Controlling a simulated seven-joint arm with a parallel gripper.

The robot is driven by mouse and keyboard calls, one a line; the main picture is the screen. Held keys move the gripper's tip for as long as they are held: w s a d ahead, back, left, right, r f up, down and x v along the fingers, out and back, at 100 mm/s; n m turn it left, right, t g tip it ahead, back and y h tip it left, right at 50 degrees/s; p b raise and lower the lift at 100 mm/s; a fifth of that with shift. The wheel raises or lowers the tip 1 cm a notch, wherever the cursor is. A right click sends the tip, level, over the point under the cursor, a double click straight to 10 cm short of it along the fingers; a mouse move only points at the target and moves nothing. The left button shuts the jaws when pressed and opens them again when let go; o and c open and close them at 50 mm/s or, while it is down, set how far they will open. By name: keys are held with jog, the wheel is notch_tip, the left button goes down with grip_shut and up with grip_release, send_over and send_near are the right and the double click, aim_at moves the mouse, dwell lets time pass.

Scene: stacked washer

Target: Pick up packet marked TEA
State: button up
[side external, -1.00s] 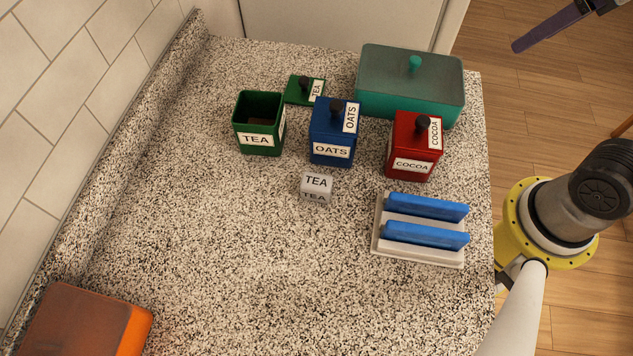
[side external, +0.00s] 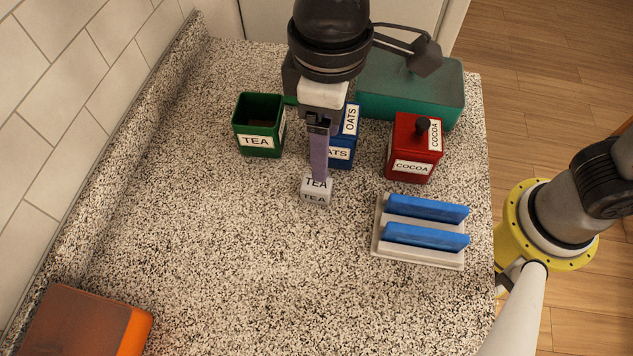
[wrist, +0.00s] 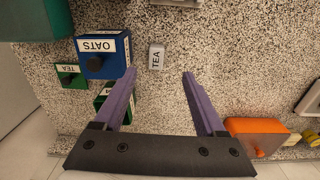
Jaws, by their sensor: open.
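The packet marked TEA (side external: 315,198) is a small pale grey block on the speckled counter, in front of the blue OATS canister. It also shows in the wrist view (wrist: 156,60), just past the fingertips and nearer the left finger's line. My gripper (side external: 319,178) points down over the packet, its purple fingers overlapping the packet's back edge in the side view. In the wrist view my gripper (wrist: 160,75) is open with bare counter between its fingers. I cannot tell whether a finger touches the packet.
The open green TEA canister (side external: 258,143) stands left, its lid (wrist: 70,76) on the counter. The blue OATS canister (side external: 345,152) is close behind my fingers. Right are a red COCOA canister (side external: 413,150), teal box (side external: 425,95) and rack (side external: 418,258). The front counter is mostly clear.

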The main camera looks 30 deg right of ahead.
aim_at(319, 184)
notch_tip(319, 184, down, 7)
jog(key=shift+w+f, duration=0.35)
jog(key=shift+f, duration=1.05)
jog(key=shift+w+f, duration=0.2)
jog(key=shift+f, duration=1.05)
jog(key=shift+a, duration=0.1)
grip_shut()
